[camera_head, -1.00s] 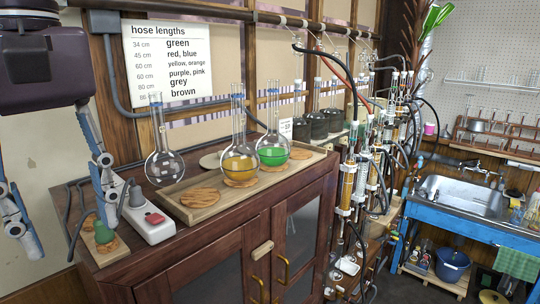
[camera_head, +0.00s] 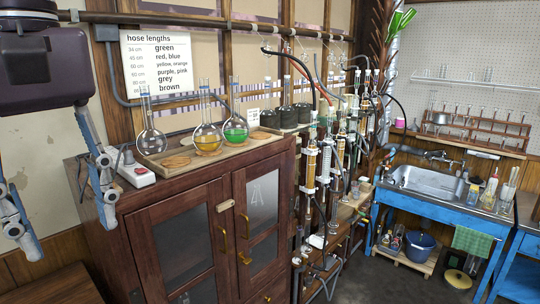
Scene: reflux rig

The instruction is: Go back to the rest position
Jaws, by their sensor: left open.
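My left gripper (camera_head: 72,232) hangs at the left edge of the view, its dark body at the top left and its two blue-grey fingers spread wide. It is open, with nothing between the fingers. The right finger appears in front of the left end of the dark wooden cabinet (camera_head: 165,215) and hides part of its top. My right gripper is not in view.
On the cabinet top, a wooden tray (camera_head: 172,172) holds a clear flask (camera_head: 150,142), a yellow-filled flask (camera_head: 207,138) and a green-filled flask (camera_head: 236,130). Glass columns with hoses (camera_head: 312,165) and a blue sink table (camera_head: 425,205) stand right.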

